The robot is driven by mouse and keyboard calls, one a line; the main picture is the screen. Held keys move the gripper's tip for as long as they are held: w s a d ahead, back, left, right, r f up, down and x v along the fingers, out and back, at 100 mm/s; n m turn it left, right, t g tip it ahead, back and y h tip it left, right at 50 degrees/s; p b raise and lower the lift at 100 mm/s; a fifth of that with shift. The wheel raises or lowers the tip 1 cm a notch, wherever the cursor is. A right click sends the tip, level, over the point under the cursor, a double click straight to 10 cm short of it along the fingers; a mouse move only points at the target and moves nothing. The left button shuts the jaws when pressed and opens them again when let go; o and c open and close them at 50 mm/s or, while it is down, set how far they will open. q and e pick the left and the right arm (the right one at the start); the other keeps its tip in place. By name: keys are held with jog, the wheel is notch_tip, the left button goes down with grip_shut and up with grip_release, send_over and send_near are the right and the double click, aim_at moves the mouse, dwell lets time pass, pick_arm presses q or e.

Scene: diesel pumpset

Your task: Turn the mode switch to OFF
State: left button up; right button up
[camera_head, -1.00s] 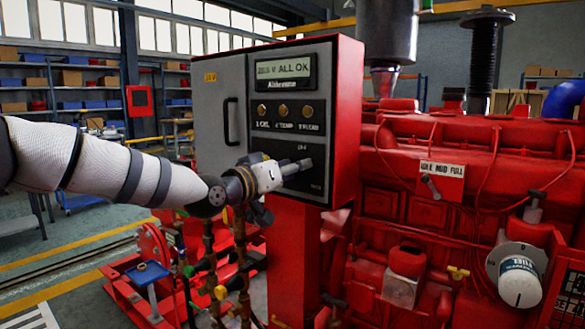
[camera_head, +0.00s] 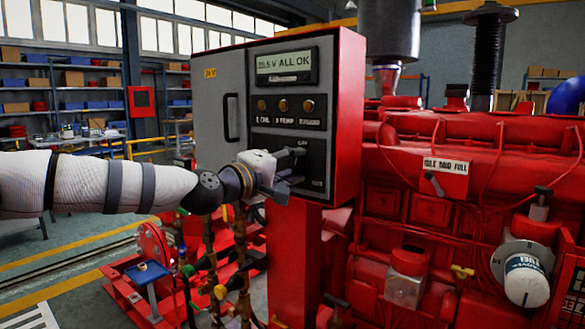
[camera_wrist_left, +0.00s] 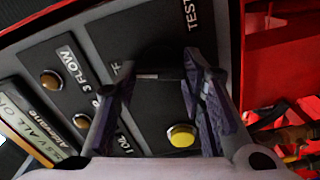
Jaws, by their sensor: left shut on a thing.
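The grey and red control cabinet (camera_head: 225,110) stands at the middle of the head view, its display (camera_head: 284,64) ending in "ALL OK". My left gripper (camera_head: 290,165) is at the lower dark panel of the cabinet, below the row of lamps. In the left wrist view its two fingers (camera_wrist_left: 160,78) stand on either side of the dark mode switch (camera_wrist_left: 158,62) and are shut on it. The word TEST and the end of a label reading F show beside it. The gripper hides most of the switch in the head view. My right gripper is not in view.
Three indicator lamps (camera_head: 283,105) sit just above the switch panel. The red engine (camera_head: 410,205) fills the right side, with a lever on an IDLE MID FULL plate (camera_head: 445,168). Pipes and valves (camera_head: 212,255) stand below my left arm. Open floor lies at the left.

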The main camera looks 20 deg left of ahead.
pick_arm(q)
jog(key=shift+f+n, duration=0.1)
jog(key=shift+n, duration=1.1)
jog(key=o, duration=1.1)
jog(key=shift+o, duration=0.2)
jog(key=v, duration=1.2)
